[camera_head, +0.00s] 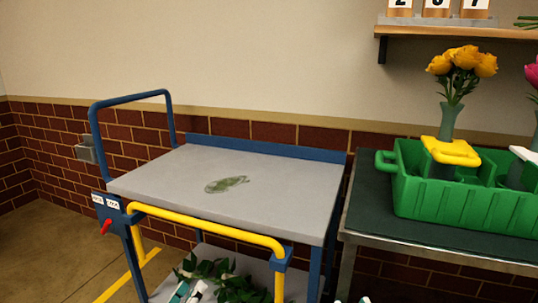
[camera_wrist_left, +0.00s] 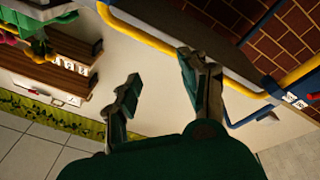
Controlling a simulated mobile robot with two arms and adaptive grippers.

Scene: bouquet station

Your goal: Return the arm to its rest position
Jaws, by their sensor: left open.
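My left gripper (camera_wrist_left: 160,72) shows in the left wrist view with its two dark fingers spread apart. Nothing is between them. Part of a trolley with blue tube and a yellow bar lies beyond the fingers in that view. In the head view, small teal and white pieces show at the bottom edge in front of the trolley's lower shelf; I cannot tell clearly whether they are my gripper. My right gripper does not show.
A trolley (camera_head: 290,195) with a stained grey top stands in the middle. A green crate (camera_head: 450,208) holding a vase of orange flowers (camera_head: 463,65) stands on the right-hand table. Leafy stems (camera_head: 240,286) lie on the lower shelf. A wall shelf (camera_head: 460,31) is above the crate.

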